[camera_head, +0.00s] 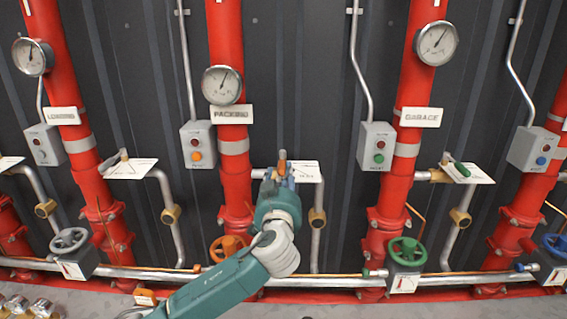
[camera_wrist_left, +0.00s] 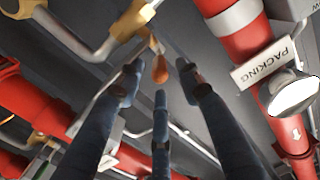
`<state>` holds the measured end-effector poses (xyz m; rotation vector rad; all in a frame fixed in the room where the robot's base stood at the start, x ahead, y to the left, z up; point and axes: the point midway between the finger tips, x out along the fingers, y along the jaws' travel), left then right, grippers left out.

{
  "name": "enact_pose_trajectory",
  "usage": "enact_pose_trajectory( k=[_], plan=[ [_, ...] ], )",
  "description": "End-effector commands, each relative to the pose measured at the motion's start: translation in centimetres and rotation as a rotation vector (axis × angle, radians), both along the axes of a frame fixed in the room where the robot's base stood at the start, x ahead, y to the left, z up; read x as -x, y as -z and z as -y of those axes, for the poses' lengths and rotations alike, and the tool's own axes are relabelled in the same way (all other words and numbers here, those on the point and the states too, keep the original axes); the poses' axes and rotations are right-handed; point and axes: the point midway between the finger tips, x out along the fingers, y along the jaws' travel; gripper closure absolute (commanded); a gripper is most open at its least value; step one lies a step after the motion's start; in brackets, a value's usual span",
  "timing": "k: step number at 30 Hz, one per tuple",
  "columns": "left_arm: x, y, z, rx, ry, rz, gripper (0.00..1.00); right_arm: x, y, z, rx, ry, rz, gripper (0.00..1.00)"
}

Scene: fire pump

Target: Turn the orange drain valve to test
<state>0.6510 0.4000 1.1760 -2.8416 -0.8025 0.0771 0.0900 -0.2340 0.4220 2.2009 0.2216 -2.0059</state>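The drain valve's orange lever handle (camera_head: 282,155) sits by the white plate (camera_head: 307,172), right of the red pipe labelled PACKING. In the left wrist view the orange handle (camera_wrist_left: 158,62) hangs from a brass valve body (camera_wrist_left: 133,20). My left gripper (camera_head: 278,176) is right at the valve and hides most of it in the head view. In the left wrist view my left gripper (camera_wrist_left: 160,80) has its dark fingers spread around the handle. I see no clear grip, and I cannot tell whether a finger touches it. My right gripper is not in view.
An orange handwheel (camera_head: 228,246) is partly behind my left arm. A grey control box (camera_head: 198,144) and a gauge (camera_head: 222,86) are on or beside the PACKING pipe. A green handwheel (camera_head: 407,251) and a green lever (camera_head: 461,169) are to the right. A horizontal pipe runs low along the wall.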

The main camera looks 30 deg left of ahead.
Motion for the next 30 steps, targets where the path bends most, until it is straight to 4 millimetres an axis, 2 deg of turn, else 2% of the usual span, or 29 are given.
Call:
enact_pose_trajectory(
  k=[3, 9, 22, 27, 30],
  plan=[
    [-2.0, -0.4, -1.3, -0.004, -0.002, -0.001, 0.64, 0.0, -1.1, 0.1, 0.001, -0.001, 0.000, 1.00],
    [-4.1, -0.2, -2.5, -0.003, 0.000, -0.002, 0.64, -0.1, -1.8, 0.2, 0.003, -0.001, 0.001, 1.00],
    [-4.9, 0.1, -3.0, 0.000, 0.001, -0.002, 0.64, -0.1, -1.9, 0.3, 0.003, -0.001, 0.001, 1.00],
    [-4.9, 0.1, -3.0, 0.000, 0.001, -0.002, 0.98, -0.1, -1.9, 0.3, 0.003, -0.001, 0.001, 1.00],
    [-4.9, 0.1, -3.0, 0.000, 0.001, -0.002, 1.00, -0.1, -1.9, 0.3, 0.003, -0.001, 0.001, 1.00]
  ],
)
